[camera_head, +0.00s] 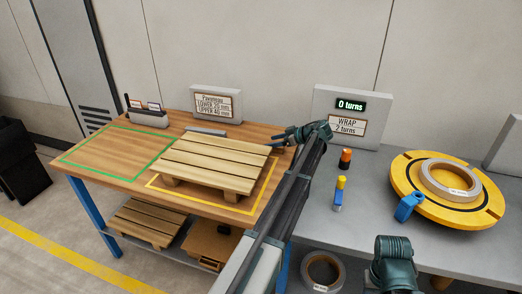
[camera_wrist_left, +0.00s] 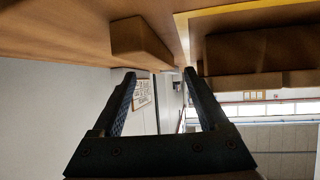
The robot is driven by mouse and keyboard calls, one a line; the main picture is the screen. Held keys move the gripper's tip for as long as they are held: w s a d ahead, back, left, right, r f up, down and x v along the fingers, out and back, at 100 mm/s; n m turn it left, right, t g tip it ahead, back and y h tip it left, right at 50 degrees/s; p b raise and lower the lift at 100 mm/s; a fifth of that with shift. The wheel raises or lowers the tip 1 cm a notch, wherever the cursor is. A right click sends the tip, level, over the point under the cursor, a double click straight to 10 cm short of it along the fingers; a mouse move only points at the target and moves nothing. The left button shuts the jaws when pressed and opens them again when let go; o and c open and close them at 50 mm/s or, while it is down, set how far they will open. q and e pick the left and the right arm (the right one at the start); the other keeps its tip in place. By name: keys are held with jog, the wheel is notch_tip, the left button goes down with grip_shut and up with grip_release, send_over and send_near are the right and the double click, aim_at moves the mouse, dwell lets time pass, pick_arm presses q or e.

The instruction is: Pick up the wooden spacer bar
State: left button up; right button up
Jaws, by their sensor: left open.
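A slim greyish bar (camera_head: 206,131), which looks like the spacer bar, lies on the wooden table behind the slatted pallet (camera_head: 212,163). In the left wrist view, where the table shows at the top, a brown wooden block (camera_wrist_left: 141,40) seen end-on seems to be the same bar; I cannot be sure. My left gripper (camera_head: 279,141) is at the pallet's back right corner, pointing left. In the wrist view its jaws (camera_wrist_left: 160,75) are apart with nothing between them. The bar is ahead of them, apart from the fingers. My right gripper's fingers are not visible.
The pallet stands within a yellow outline (camera_head: 200,203); a green outline (camera_head: 85,150) to its left is empty. Signs (camera_head: 216,104) stand at the back.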

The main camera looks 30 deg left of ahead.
aim_at(262, 143)
pick_arm(q)
jog(key=shift+b+x, duration=1.25)
jog(key=shift+x, duration=1.35)
jog(key=shift+w+r, duration=0.1)
grip_shut()
